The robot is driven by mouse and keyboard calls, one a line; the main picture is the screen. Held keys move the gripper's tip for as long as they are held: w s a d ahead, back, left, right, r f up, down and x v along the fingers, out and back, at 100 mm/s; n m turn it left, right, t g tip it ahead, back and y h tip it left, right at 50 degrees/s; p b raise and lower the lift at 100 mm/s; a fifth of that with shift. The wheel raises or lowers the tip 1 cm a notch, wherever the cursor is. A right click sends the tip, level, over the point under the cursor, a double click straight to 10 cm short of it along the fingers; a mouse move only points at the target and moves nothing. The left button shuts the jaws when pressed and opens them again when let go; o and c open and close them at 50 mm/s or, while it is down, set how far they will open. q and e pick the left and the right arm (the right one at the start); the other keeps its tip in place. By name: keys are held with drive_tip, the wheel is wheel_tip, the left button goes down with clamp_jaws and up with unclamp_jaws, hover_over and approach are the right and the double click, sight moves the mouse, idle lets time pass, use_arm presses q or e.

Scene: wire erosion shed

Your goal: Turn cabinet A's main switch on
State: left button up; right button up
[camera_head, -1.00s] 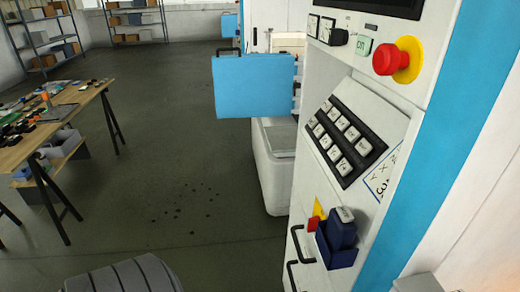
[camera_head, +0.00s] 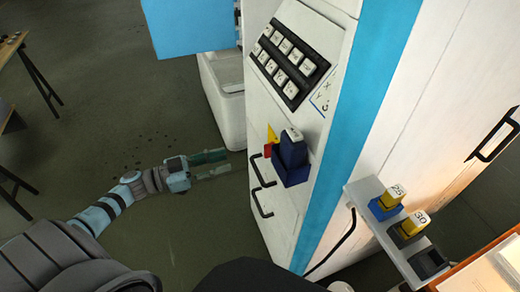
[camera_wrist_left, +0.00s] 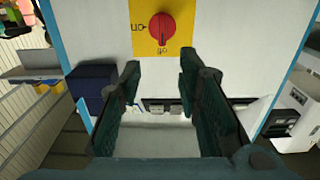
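The main switch is a red rotary knob (camera_wrist_left: 162,29) on a yellow plate (camera_wrist_left: 183,32) on the white cabinet front (camera_wrist_left: 225,45). "On" is printed at its left and "off" below it in the left wrist view. The knob's grip lies up and down, in line with "off". In the head view the red knob (camera_head: 267,151) and yellow plate (camera_head: 272,134) show edge-on. My left gripper (camera_head: 229,162) is open and empty, apart from the knob and pointing at the cabinet. Its fingertips (camera_wrist_left: 160,66) straddle the space below the knob in the wrist view. No cabinet letter is readable.
A dark blue holder (camera_head: 293,172) with a white-topped block sticks out beside the switch. Black handles (camera_head: 262,200) sit below it. A blue panel (camera_head: 188,25) juts out above. A shelf (camera_head: 375,225) with yellow-and-white blocks is at right. Floor (camera_head: 100,110) left of the cabinet is clear.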

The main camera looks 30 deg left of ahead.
use_arm(q)
drive_tip(key=x, duration=1.2)
drive_tip(key=shift+w+f, duration=0.1)
drive_tip(key=shift+w, duration=0.05)
drive_tip(key=shift+c, duration=0.5)
clamp_jaws()
